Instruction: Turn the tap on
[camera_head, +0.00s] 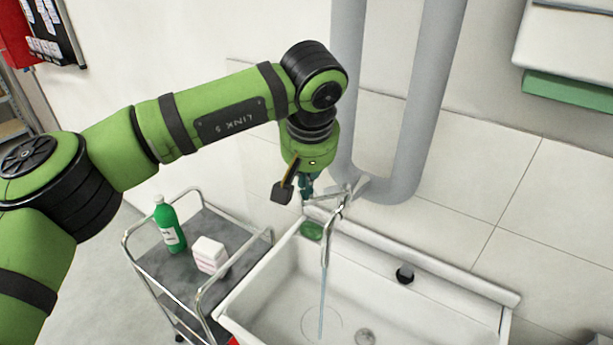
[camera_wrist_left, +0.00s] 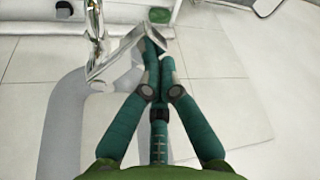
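The chrome tap (camera_head: 327,235) stands at the back edge of the white sink, and a thin pale stream of water (camera_head: 322,300) falls from its spout into the basin. The tap lever (camera_head: 351,191) is at the top of the tap. My left gripper (camera_head: 306,188) is just left of the lever in the head view. In the left wrist view its teal fingers (camera_wrist_left: 157,62) are drawn together, with the flat lever (camera_wrist_left: 118,55) beside the fingertips, close or touching. I cannot tell which. Nothing shows between the fingers. My right gripper is not in view.
The sink (camera_head: 420,300) has a green soap piece (camera_head: 312,230) on its back left corner. Grey pipes (camera_head: 405,150) run down the wall behind the tap. A metal cart (camera_head: 180,270) at left holds a green bottle (camera_head: 168,226) and a white-pink block (camera_head: 209,254).

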